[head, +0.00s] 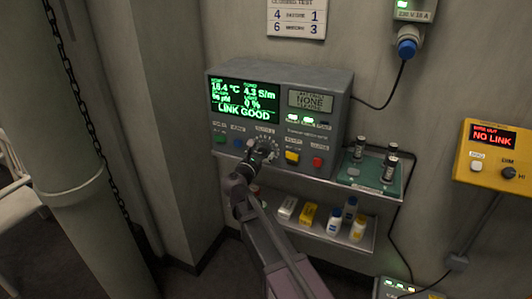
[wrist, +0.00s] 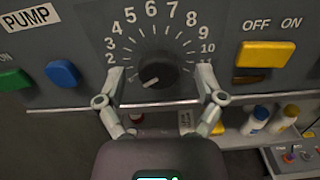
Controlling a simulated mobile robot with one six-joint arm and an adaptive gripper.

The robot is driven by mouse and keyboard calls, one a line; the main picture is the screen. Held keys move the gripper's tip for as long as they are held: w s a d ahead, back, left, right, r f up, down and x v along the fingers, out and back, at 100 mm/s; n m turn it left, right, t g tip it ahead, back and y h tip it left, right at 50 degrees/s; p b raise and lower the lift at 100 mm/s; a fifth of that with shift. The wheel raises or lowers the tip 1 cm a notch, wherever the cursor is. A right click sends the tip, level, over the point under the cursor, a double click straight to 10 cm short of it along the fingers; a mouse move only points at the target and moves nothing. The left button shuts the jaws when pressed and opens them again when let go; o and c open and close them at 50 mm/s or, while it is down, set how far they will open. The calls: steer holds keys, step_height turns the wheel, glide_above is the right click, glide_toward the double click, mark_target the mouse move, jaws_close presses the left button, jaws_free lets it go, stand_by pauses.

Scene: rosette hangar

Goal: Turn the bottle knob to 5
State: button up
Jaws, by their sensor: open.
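The knob (wrist: 160,75) is a dark round dial on the grey panel's front, ringed by white numbers; 2 to 11 are readable. A short pale mark on it points to the lower left, below the 2, away from the 5 at the upper left. The number at that spot is hidden or out of sight. My gripper (wrist: 160,82) is open, one finger on each side of the knob, with gaps visible between fingers and knob. In the head view my gripper (head: 258,157) is at the dial and covers most of the knob.
The instrument box (head: 330,82) reads LINK GOOD and NONE. Yellow (wrist: 265,54), blue (wrist: 62,72) and green (wrist: 14,79) buttons flank the dial. A green tray (head: 352,180) with small vials stands at the right. A lower shelf (head: 350,241) holds bottles and boxes.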

steer(key=shift+w+d, duration=0.1)
steer(key=shift+w, duration=0.2)
steer(key=c, duration=1.1)
steer(key=shift+s+d, duration=0.1)
steer(key=shift+d, duration=0.55)
steer(key=shift+a, duration=0.5)
steer(key=shift+c, duration=0.2)
